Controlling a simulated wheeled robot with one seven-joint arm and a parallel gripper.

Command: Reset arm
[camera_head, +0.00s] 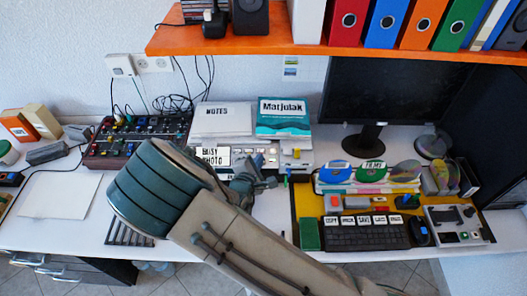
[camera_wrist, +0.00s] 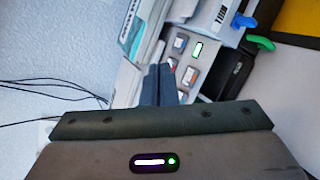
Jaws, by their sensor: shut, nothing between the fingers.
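My arm reaches in from the bottom of the head view, over the front of the white desk. Its large teal-grey joint covers part of the desk left of the middle. My gripper (camera_head: 262,184) is partly hidden behind the arm and sits near the stacked paper trays. In the wrist view, my gripper (camera_wrist: 168,68) shows its two dark fingers side by side, shut and empty. Beyond the fingertips are a panel with several small square buttons (camera_wrist: 188,62) and the edges of white books or trays.
A black mixer (camera_head: 135,140) stands at the left. A book titled Matjulak (camera_head: 284,112) lies on the paper stack. A monitor (camera_head: 375,95), disc rack (camera_head: 370,174) and keyboard (camera_head: 366,236) are at the right. An orange shelf (camera_head: 270,42) with binders hangs above.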

